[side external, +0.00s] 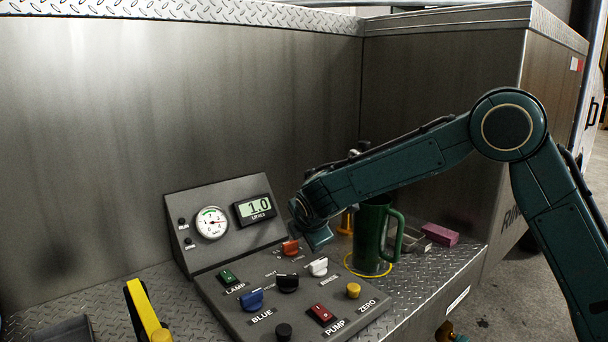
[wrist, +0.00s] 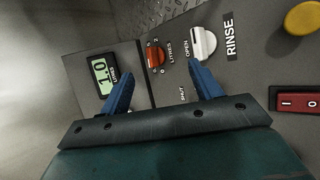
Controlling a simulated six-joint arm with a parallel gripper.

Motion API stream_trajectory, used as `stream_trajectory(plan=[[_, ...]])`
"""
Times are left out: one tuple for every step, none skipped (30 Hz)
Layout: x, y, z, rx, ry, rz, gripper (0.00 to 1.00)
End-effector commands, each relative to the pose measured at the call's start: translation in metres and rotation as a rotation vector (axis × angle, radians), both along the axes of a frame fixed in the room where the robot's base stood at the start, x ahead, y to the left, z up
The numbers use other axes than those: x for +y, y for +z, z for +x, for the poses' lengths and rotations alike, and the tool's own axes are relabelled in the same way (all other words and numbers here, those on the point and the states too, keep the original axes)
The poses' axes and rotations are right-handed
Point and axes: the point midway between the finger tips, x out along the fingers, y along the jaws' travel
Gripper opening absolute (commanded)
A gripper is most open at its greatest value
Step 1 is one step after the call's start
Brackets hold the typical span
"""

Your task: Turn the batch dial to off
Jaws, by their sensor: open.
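The batch dial appears to be the orange-red knob (side external: 291,247) with a LITRES label, at the back of the sloping control panel (side external: 232,306). In the wrist view the orange-red knob (wrist: 155,57) shows small marks around it, too small to read surely. My gripper (wrist: 160,70) is open, with its two blue fingertips either side of the line to the knob and nothing between them. In the side view my gripper (side external: 318,240) hangs just right of the knob and hides part of the panel. The display (side external: 255,209) reads 1.0 litres.
A white RINSE knob (side external: 318,266) is close beside the orange-red one. A black knob (side external: 287,283), blue knob (side external: 250,299), red PUMP switch (side external: 321,314) and yellow ZERO button (side external: 353,290) are nearer the front. A green mug (side external: 370,237) stands right of the panel.

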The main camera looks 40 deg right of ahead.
Motion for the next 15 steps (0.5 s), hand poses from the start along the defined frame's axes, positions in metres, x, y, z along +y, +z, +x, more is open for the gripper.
stream_trajectory(plan=[[-0.0001,0.0,0.0,0.0,-0.001,0.001,0.64],[-0.0001,0.0001,0.0001,0.0,0.0,0.0,0.64],[-0.0001,0.0001,0.0001,0.0,0.0,0.0,0.64],[-0.0001,0.0001,0.0001,0.0,0.0,0.0,0.64],[-0.0001,0.0001,0.0001,0.0,0.0,0.0,0.62],[-0.0001,0.0001,0.0001,0.0,0.0,0.0,0.54],[-0.0001,0.0001,0.0002,0.0,-0.001,0.001,0.48],[-0.0003,0.0,0.0002,-0.001,-0.003,0.003,0.42],[-0.0004,-0.0001,0.0003,-0.003,-0.007,0.008,0.34],[-0.0006,-0.0001,0.0005,-0.004,-0.012,0.015,0.28],[-0.0008,-0.0003,0.0006,-0.006,-0.019,0.023,0.22],[-0.0012,-0.0005,0.001,-0.01,-0.029,0.037,0.15],[-0.0016,-0.0006,0.0013,-0.013,-0.042,0.051,0.09],[-0.0023,-0.0007,0.0017,-0.017,-0.055,0.066,0.03],[-0.0032,-0.0009,0.0022,-0.023,-0.078,0.091,0.0]])
